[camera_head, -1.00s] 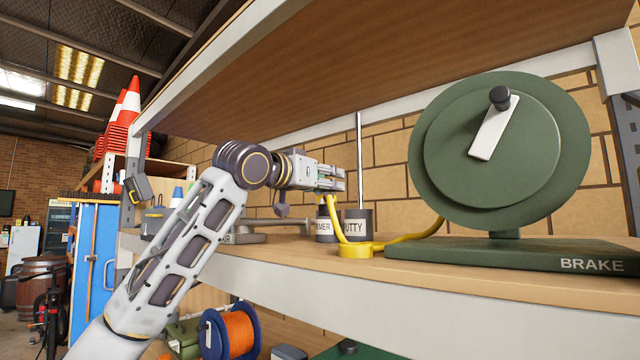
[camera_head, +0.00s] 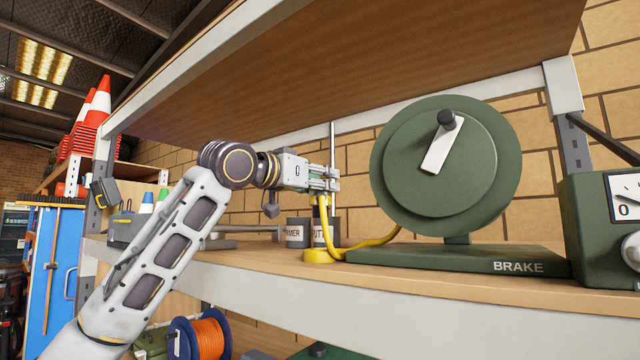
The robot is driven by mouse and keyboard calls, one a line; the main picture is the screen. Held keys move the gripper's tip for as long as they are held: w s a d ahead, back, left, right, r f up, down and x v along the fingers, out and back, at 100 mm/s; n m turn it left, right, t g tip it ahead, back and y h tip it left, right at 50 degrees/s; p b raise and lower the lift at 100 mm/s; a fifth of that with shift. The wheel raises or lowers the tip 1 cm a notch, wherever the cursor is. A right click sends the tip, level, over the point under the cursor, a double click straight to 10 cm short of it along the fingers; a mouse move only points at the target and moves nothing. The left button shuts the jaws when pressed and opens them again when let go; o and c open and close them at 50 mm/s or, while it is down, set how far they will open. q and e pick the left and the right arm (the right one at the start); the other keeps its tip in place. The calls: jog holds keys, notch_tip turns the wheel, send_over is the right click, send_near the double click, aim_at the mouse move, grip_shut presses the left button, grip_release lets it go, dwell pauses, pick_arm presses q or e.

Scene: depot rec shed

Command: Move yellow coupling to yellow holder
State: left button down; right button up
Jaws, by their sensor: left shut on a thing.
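My left gripper (camera_head: 324,180) is above the shelf and shut on a yellow piece, which looks like the yellow coupling (camera_head: 322,206), just under the fingertips. The fingers hide its top. A yellow hose (camera_head: 378,241) curves from there, low over the shelf, to the green brake drum. My right gripper is out of view.
The green brake drum (camera_head: 450,160) stands right of the gripper on its base. Two labelled cans (camera_head: 297,233) stand behind the yellow pieces. An upper shelf board (camera_head: 340,70) hangs overhead. A green box with a dial (camera_head: 610,225) is at the right edge.

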aim_at(315, 209)
pick_arm(q)
jog(key=shift+f, duration=0.1)
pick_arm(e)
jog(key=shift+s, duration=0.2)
pick_arm(q)
jog(key=shift+f, duration=2.5)
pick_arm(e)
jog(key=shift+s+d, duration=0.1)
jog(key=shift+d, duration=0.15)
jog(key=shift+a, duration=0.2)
pick_arm(q)
jog(key=shift+f+b, duration=0.3)
jog(key=shift+f, duration=0.2)
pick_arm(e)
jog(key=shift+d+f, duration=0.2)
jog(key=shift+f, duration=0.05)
pick_arm(q)
jog(key=shift+f+b, duration=0.55)
jog(key=shift+f, duration=0.45)
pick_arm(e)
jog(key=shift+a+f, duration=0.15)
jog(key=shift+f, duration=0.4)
